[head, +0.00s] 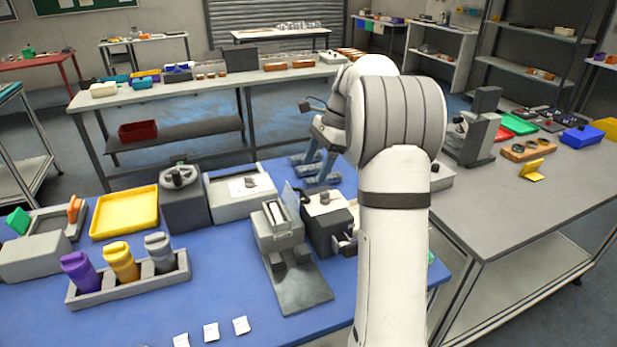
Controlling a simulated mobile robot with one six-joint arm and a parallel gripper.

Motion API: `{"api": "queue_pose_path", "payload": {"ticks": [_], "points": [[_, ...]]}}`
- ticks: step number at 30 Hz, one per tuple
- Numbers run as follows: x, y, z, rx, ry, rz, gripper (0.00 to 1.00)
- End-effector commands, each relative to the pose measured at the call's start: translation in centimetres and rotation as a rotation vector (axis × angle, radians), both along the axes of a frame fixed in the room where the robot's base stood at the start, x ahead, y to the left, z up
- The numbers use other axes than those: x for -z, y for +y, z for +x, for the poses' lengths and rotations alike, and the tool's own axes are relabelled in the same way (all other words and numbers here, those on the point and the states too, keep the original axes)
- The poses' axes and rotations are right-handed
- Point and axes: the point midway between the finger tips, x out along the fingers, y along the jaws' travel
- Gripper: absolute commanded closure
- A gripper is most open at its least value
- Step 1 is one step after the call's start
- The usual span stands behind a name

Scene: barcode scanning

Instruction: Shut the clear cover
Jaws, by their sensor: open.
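The clear cover (291,200) is a thin see-through panel. It stands raised, close to upright, at the back right edge of a small grey device (279,240) on the blue table. The device's top recess, holding a pale item, shows uncovered. My gripper (314,170) hangs from my white arm behind and slightly right of the cover, apart from it in the picture. Its bluish fingers are spread open with nothing seen between them. My arm hides part of the area to the right of the device.
A dark box (328,225) stands right beside the device. A light grey box (240,190), a dark machine (185,200) and a yellow tray (125,212) stand to the left. A rack (128,286) holds three bottles. White cards (211,332) lie at the front.

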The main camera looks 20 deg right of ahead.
Motion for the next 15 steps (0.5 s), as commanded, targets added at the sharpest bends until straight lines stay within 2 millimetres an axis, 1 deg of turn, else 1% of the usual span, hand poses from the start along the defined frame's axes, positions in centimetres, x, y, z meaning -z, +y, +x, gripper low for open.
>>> {"api": "queue_pose_path", "payload": {"ticks": [3,9,12,15], "points": [[1.8,0.3,-0.3,0.008,0.002,0.000,0.31],[4.7,1.1,-0.4,0.014,0.003,-0.001,0.31],[5.7,1.4,-0.4,0.017,0.002,-0.001,0.31],[6.2,1.6,-0.4,0.018,0.000,-0.002,0.31]]}}
